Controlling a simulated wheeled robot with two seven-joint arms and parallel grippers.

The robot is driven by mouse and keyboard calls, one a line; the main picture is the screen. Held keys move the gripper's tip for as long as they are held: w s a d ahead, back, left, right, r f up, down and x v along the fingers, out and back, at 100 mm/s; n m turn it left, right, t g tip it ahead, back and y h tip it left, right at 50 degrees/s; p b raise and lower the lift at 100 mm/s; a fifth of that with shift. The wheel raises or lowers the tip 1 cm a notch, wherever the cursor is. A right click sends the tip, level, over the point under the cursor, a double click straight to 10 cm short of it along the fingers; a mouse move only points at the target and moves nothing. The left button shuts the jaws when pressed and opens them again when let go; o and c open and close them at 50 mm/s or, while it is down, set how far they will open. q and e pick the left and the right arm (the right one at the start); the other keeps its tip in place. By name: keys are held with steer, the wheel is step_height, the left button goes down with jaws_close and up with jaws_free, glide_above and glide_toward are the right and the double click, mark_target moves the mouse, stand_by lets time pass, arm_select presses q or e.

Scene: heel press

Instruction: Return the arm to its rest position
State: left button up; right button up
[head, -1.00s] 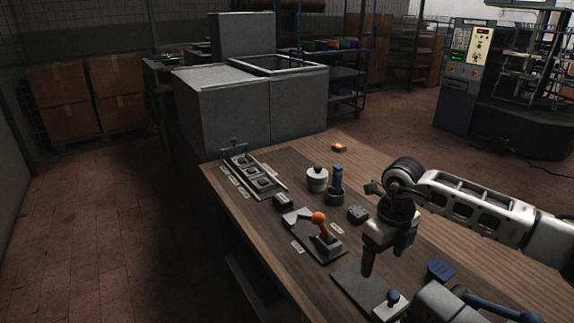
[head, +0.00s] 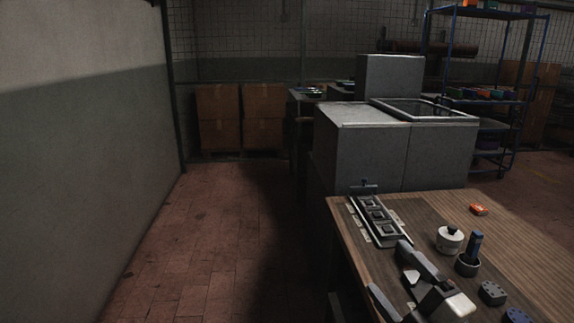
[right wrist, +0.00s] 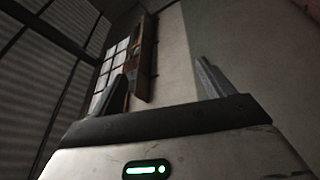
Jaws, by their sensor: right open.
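My right gripper (head: 388,267) shows at the bottom of the head view, in front of the table's near left part. Its two dark fingers stand apart and point away toward the upper left, with nothing between them. In the right wrist view the same gripper (right wrist: 162,68) is open and empty, facing a pale wall and a window (right wrist: 115,70). It hides part of the wooden table (head: 455,205). My left gripper is not in view.
On the table are a slotted fixture (head: 374,220), a white lidded pot (head: 449,240), a blue-handled tool in a dark cup (head: 468,262), a dark block (head: 492,293) and an orange piece (head: 479,209). Grey cabinets (head: 360,155) stand behind. The floor (head: 205,245) at left is clear.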

steer(key=s+d+f+m+g+h, duration=0.3)
steer(key=s+d+f+m+h, duration=0.15)
steer(key=f+m, duration=0.2)
steer(key=s+d+f+m+g+h, duration=0.35)
steer(key=f+m+h, duration=0.25)
steer(key=m, duration=0.2)
steer(key=s+a+f+m+g+y, duration=0.1)
steer(key=s+a+f+g, duration=0.1)
steer(key=s+f+g, duration=0.35)
steer(key=s+a+f+m+g+y, duration=0.2)
steer(key=s+a+g, duration=0.1)
steer(key=s, duration=0.5)
steer(key=w+a+f+t+y, duration=0.1)
steer(key=w+a+f+t, duration=0.1)
steer(key=f, duration=0.3)
steer(key=w+a+f+t+y, duration=0.1)
steer(key=w+a+f+t, duration=0.1)
steer(key=w+f+t, duration=0.1)
steer(key=shift+w+a+f+n+t, duration=0.15)
steer(key=shift+a+f+n+t, duration=0.2)
steer(key=shift+f+t, duration=0.5)
steer(key=shift+f, duration=0.1)
